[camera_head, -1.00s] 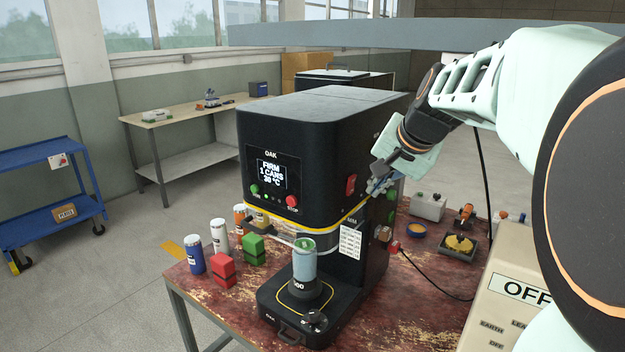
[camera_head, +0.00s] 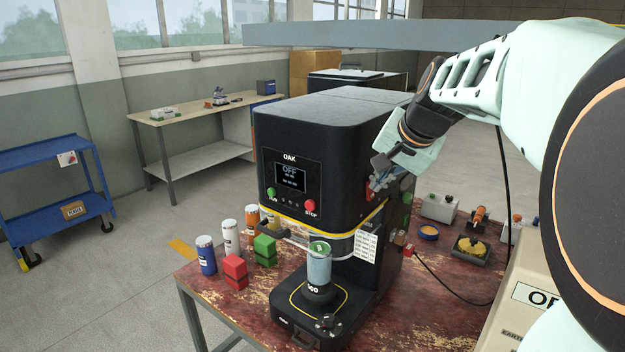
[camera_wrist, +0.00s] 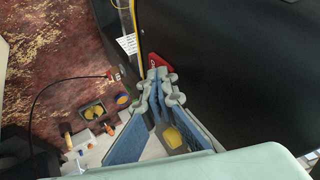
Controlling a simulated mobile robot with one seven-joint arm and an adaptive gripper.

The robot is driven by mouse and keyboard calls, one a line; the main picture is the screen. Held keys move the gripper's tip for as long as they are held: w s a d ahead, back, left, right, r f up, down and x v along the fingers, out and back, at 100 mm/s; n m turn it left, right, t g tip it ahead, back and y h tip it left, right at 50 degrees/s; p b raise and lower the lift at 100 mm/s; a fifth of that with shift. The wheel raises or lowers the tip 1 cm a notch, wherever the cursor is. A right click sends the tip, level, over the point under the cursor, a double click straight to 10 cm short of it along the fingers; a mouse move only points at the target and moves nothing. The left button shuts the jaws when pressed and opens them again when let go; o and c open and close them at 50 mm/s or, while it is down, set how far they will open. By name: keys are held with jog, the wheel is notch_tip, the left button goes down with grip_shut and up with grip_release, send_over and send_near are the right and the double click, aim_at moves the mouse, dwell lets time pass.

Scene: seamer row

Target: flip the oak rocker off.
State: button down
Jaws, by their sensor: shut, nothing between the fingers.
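The oak machine (camera_head: 330,130) is a black seamer marked OAK on the red worn table. Its display (camera_head: 290,176) reads OFF. The red rocker (camera_head: 368,189) is on the machine's right side, partly hidden behind my gripper (camera_head: 376,184). In the wrist view the rocker (camera_wrist: 158,61) shows just beyond the fingertips. My gripper (camera_wrist: 158,76) is shut and empty, with its tips at the rocker. I cannot tell whether they touch it. A can with a green top (camera_head: 319,265) stands upright on the machine's lower plate.
A beige box (camera_head: 522,300) stands at front right. A grey beam (camera_head: 400,33) crosses overhead.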

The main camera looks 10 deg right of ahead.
jog(key=shift+r+p, duration=0.6)
jog(key=shift+r, duration=0.2)
jog(key=shift+s+d, duration=0.1)
